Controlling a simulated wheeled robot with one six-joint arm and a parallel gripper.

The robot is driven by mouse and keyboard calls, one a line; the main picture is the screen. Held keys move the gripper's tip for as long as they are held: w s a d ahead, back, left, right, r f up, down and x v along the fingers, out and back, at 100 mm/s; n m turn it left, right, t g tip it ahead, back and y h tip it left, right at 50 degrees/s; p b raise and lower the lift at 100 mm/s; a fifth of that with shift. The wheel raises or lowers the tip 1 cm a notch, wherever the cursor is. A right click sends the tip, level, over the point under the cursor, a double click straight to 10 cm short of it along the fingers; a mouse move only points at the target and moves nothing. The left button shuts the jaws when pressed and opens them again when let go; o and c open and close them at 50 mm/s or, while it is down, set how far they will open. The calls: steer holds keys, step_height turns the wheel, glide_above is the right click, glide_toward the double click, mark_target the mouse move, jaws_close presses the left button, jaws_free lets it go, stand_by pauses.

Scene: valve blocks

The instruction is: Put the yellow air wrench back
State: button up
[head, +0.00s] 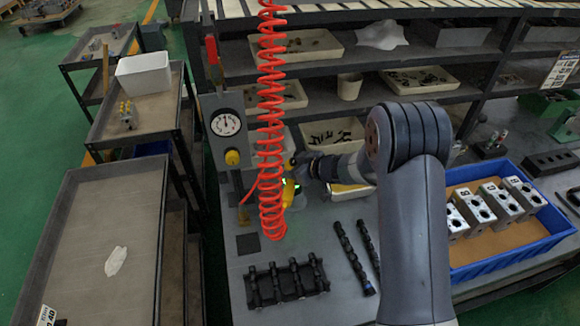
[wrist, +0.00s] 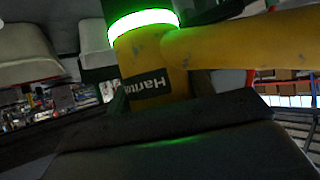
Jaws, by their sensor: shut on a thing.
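The yellow air wrench (head: 291,192) is in the middle of the head view, partly hidden behind the red coiled hose. In the wrist view the yellow wrench (wrist: 215,48) fills the top, with a glowing green ring (wrist: 143,22) and a dark label. My gripper (head: 297,172) is shut on the wrench. Its dark jaws (wrist: 165,130) cover the lower part of the wrist view. The wrench is beside the gauge post; whether it touches a holder there I cannot tell.
The red coiled hose (head: 271,110) hangs in front of the wrench. A pressure gauge (head: 225,123) stands to its left. A black fixture (head: 285,283) and two dark bars (head: 354,258) lie on the bench. A blue tray (head: 515,247) with metal blocks is at right.

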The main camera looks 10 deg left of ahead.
steer(key=shift+r, duration=0.15)
steer(key=o, duration=1.5)
steer(key=shift+s+f, duration=0.1)
steer(key=shift+f, duration=0.1)
steer(key=b+v, duration=0.1)
steer(key=v, duration=1)
steer(key=shift+a+r, duration=0.1)
